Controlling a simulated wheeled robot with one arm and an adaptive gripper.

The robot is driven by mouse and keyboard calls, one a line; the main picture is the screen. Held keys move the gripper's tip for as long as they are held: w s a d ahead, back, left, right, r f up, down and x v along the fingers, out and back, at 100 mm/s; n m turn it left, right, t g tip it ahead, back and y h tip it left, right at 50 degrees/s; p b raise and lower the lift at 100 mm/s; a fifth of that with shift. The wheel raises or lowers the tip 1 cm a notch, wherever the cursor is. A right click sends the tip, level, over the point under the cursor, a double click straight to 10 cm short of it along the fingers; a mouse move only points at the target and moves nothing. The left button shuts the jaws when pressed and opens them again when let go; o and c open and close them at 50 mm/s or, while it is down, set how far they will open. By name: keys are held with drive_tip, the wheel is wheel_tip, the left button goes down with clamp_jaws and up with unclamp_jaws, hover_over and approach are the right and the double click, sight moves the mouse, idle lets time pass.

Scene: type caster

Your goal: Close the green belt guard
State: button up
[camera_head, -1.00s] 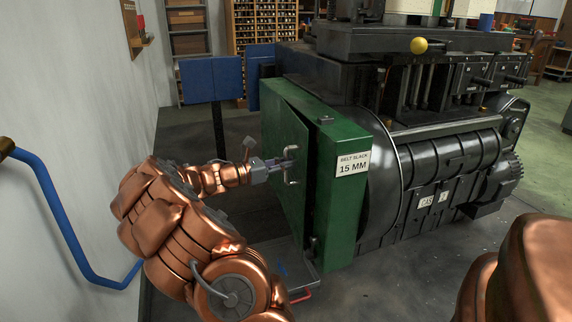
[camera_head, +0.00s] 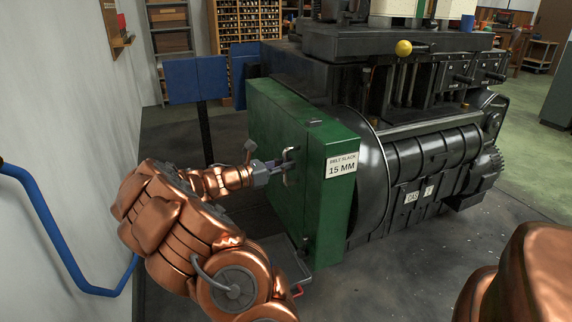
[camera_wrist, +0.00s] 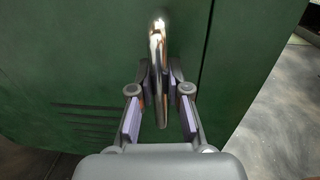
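The green belt guard (camera_head: 270,115) is on the end of the black machine in the head view. Its door panel now lies almost flush with the green housing (camera_head: 335,200), with only a thin seam between them. In the wrist view the green panel (camera_wrist: 60,60) fills most of the picture, with a dark seam to the right of the handle. A metal bar handle (camera_wrist: 157,40) stands on the panel. My gripper (camera_wrist: 160,85) has its fingertips closed in on both sides of this handle. In the head view my gripper (camera_head: 280,165) reaches the handle from the left.
The black machine (camera_head: 440,160) stands right of the guard. Blue panels (camera_head: 197,80) on a dark post stand behind it. A blue rail (camera_head: 55,230) runs along the left wall. A low grey plate (camera_head: 285,255) lies below the guard. Floor at right is open.

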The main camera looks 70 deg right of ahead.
drive_tip(key=o, duration=0.4)
drive_tip(key=shift+s, duration=0.15)
drive_tip(key=shift+o, duration=0.2)
drive_tip(key=v, duration=1.2)
idle(0.4)
drive_tip(key=s+a+r+m+t+y+p, duration=0.1)
drive_tip(key=s+a+r+m+y+p, duration=0.25)
drive_tip(key=a+r+p, duration=0.45)
drive_tip(key=s+a+r+m+t+y+p, duration=0.15)
drive_tip(key=s+a+r+m+p, duration=0.3)
drive_tip(key=r+p, duration=0.45)
drive_tip(key=s+a+r+t+y+p, duration=0.2)
drive_tip(key=a+r+p, duration=0.4)
drive_tip(key=a, duration=0.5)
drive_tip(key=s+a+r+m+t+y+p, duration=0.1)
drive_tip(key=a+r+y+p, duration=0.3)
drive_tip(key=a+p, duration=0.6)
drive_tip(key=s+a+r+m+t+y+p, duration=0.1)
drive_tip(key=s+a+r+t+y+p, duration=0.2)
drive_tip(key=a+r+p, duration=0.5)
drive_tip(key=s+a+r, duration=0.1)
drive_tip(key=a, duration=0.4)
drive_tip(key=shift+t, duration=0.35)
